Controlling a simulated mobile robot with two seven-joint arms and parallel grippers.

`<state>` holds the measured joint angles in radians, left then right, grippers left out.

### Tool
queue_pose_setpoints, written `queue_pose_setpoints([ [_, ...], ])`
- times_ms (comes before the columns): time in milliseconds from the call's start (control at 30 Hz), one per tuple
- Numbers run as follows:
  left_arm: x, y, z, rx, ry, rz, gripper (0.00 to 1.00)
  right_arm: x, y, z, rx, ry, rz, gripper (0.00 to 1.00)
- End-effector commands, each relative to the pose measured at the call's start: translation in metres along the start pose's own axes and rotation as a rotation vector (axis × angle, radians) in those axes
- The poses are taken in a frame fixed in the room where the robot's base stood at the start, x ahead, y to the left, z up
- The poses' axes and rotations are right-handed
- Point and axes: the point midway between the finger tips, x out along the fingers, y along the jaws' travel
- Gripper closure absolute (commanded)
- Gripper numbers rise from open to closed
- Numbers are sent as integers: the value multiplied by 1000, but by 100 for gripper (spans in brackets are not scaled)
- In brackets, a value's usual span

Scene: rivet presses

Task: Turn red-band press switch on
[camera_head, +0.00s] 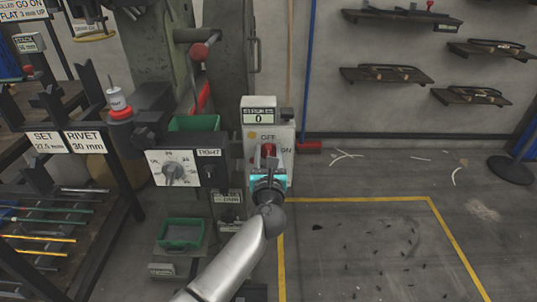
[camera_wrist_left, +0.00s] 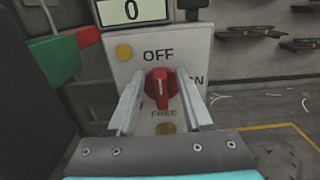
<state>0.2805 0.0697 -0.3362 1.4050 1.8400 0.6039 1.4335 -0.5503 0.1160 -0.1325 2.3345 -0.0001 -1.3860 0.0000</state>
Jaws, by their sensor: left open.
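The press's switch box (camera_head: 285,136) is a pale panel with a counter reading 0 above it. Its red rotary switch (camera_head: 268,151) sits between the OFF and ON labels, and also shows in the left wrist view (camera_wrist_left: 161,86). There the knob's white mark points up, toward OFF. My left gripper (camera_head: 268,165) is right in front of the panel. In the left wrist view the open fingers (camera_wrist_left: 160,98) stand on either side of the red knob, with a gap visible at each side. My right gripper is not in view.
A dial box (camera_head: 172,168) and green bins (camera_head: 181,234) stand left of the panel. A rack with rods (camera_head: 40,225) is at far left. Yellow-lined floor (camera_head: 370,250) at right is clear but for small scraps. Wall shelves (camera_head: 385,75) hang at upper right.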

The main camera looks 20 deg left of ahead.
Motion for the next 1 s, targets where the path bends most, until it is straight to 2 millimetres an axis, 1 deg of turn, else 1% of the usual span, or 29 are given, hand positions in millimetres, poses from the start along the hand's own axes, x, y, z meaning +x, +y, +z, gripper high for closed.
queue_pose_setpoints([
  [167, 0, 0, 0, 0, 0, 0, 50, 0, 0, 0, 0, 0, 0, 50],
  [267, 0, 0, 0, 1, 0, 0, 60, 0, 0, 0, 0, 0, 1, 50],
  [600, 0, 0, 0, 0, 0, 0, 98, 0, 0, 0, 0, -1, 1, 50],
  [633, 0, 0, 0, 0, 0, 0, 100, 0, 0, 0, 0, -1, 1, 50],
  [1000, 0, 0, 0, 1, 0, 0, 100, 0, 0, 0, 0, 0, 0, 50],
])
